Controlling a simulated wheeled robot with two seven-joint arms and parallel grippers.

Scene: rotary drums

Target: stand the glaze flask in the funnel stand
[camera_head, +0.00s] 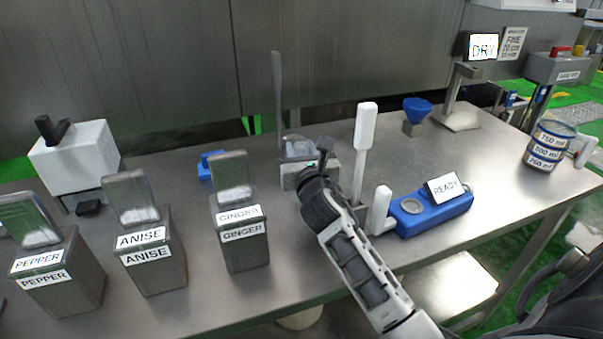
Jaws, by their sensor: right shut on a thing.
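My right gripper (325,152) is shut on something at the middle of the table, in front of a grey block. The gripper's own dark body covers most of what it holds, so I cannot tell what it is. A blue funnel (417,107) sits on a small grey stand (412,128) at the back right, apart from the gripper. I cannot pick out the glaze flask with certainty. My left gripper is not in view.
Bins marked PEPPER (62,285), ANISE (152,262) and GINGER (242,235) line the left front. A tall white handle (365,128) and a blue READY device (440,212) stand right of my gripper. A measuring jug (549,146) is far right. Bare table lies between.

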